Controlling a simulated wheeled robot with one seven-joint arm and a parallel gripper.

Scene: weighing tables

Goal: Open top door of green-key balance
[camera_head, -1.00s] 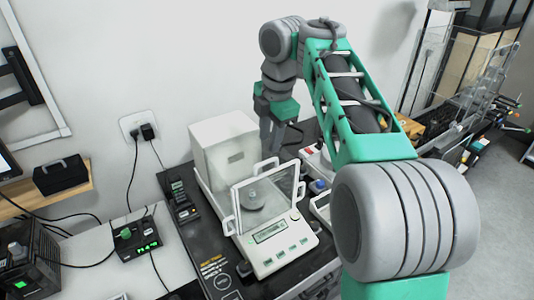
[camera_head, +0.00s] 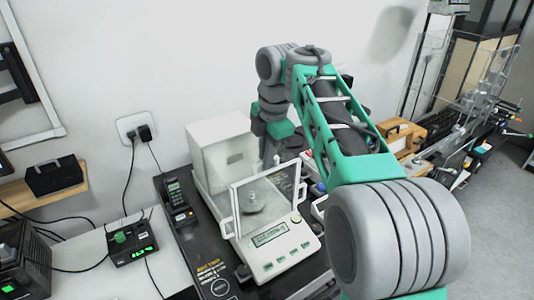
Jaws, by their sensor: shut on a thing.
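The green-key balance (camera_head: 283,252) stands on the dark table, with a white body, a small display and green keys along its front. Its glass draft shield (camera_head: 262,198) has white side handles, and a round pan (camera_head: 253,203) shows through the glass. A tall white housing (camera_head: 215,135) rises at its back. My gripper (camera_head: 268,155) reaches down at the rear top right of the shield, beside the white housing. It looks shut on the top door's edge or handle. The fingertips are small and partly hidden, so the exact contact is unclear.
A dark handheld device (camera_head: 178,198) lies left of the balance. A black box with green lit digits (camera_head: 132,240) stands farther left, with cables around it. Wooden boxes (camera_head: 398,135) and glassware racks stand to the right, behind my arm. The wall is close behind.

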